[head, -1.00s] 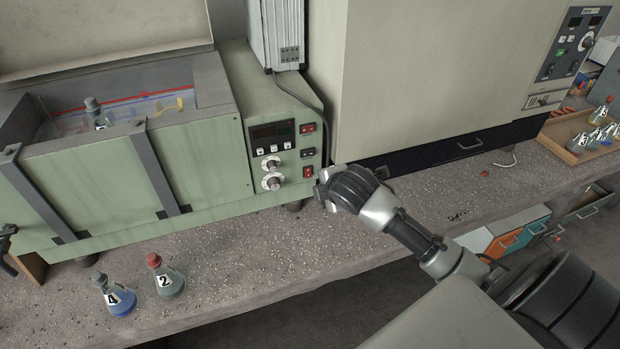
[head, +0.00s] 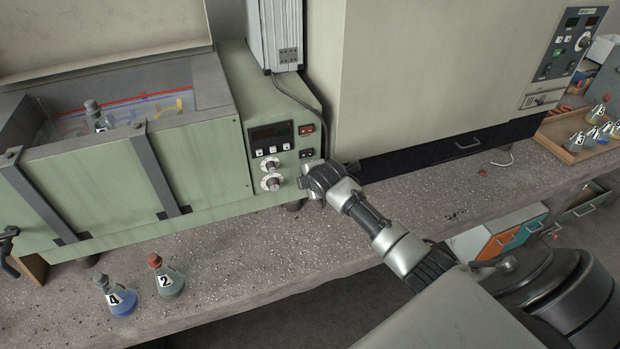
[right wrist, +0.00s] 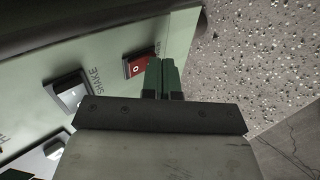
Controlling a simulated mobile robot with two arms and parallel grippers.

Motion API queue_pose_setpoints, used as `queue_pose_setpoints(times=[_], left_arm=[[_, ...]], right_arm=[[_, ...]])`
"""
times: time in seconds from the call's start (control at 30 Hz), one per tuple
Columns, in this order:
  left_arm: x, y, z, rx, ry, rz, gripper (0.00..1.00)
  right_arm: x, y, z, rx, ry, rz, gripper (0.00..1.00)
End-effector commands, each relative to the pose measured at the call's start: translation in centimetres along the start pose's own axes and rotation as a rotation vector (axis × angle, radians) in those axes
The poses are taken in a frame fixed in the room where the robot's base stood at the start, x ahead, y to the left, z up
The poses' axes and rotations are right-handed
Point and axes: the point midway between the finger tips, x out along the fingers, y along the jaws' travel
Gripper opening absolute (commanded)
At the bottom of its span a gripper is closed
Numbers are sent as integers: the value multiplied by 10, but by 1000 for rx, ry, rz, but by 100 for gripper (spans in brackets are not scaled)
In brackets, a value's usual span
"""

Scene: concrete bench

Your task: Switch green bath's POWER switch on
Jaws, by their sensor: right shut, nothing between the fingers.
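The green bath (head: 200,165) stands on the bench at the left, its control panel at its right end. In the head view the panel shows a dark display, two knobs, an upper red switch (head: 306,129) and a dark switch (head: 307,153). My right gripper (head: 303,183) is at the panel's lower right and hides the lowest switch there. In the right wrist view that lowest red switch (right wrist: 138,65), its label partly covered, lies just left of my shut, empty fingertips (right wrist: 162,80). The SHAKE switch (right wrist: 68,94) is further left. I cannot tell whether the fingertips touch the panel.
A bench (head: 230,255) of speckled concrete holds two flasks, marked 4 (head: 117,297) and 2 (head: 166,278), in front of the bath. A large cream cabinet (head: 420,75) stands right of the panel. A cable (head: 300,98) hangs above the panel.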

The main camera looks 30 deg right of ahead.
Motion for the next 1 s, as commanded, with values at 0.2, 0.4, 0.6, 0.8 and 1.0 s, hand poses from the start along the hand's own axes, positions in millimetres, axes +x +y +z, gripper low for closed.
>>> queue_pose_setpoints(times=[0.2,0.4,0.6,0.8,1.0], left_arm=[[0,0,0,0,0,0,21],[7,0,0,0,0,-1,21],[4,0,0,-1,0,-1,21],[-2,-1,0,-1,0,-1,21],[-13,-1,-1,-1,0,-1,21]], right_arm=[[0,0,0,1,0,0,0],[6,0,1,0,-3,46,0],[4,2,0,2,-2,41,0],[0,6,1,1,-2,42,0],[-7,14,1,2,-2,44,0]])
